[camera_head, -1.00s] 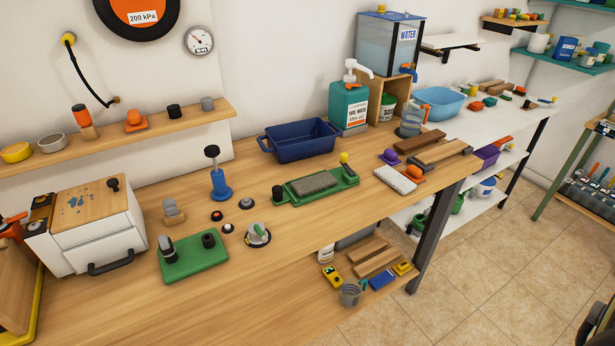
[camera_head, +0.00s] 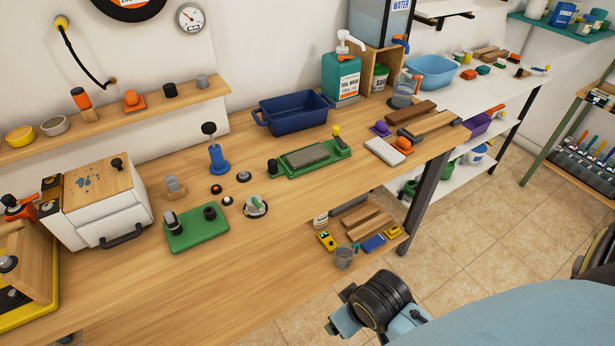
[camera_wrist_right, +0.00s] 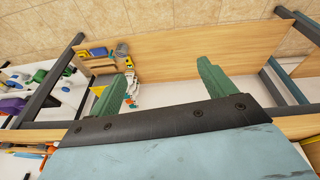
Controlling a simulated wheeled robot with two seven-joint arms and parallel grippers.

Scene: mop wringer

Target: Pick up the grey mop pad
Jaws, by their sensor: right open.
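A dark grey textured pad (camera_head: 305,155) lies on a green tray-like base (camera_head: 331,157) on the workbench in the head view. A paler, whitish pad (camera_head: 384,152) lies to its right near the bench's edge; I cannot tell for certain which one is the grey mop pad. My right arm comes in at the lower right of the head view, off the front of the bench and well apart from both pads. My right gripper (camera_wrist_right: 166,62) shows in the right wrist view with two green fingers spread open and nothing between them. My left gripper is out of view.
A blue basin (camera_head: 293,112) and a teal pump bottle (camera_head: 341,75) stand behind the pads. A green block with posts (camera_head: 197,232) and a white box (camera_head: 98,205) are to the left. The bench front is mostly clear. A lower shelf holds small items such as a grey cup (camera_head: 344,257).

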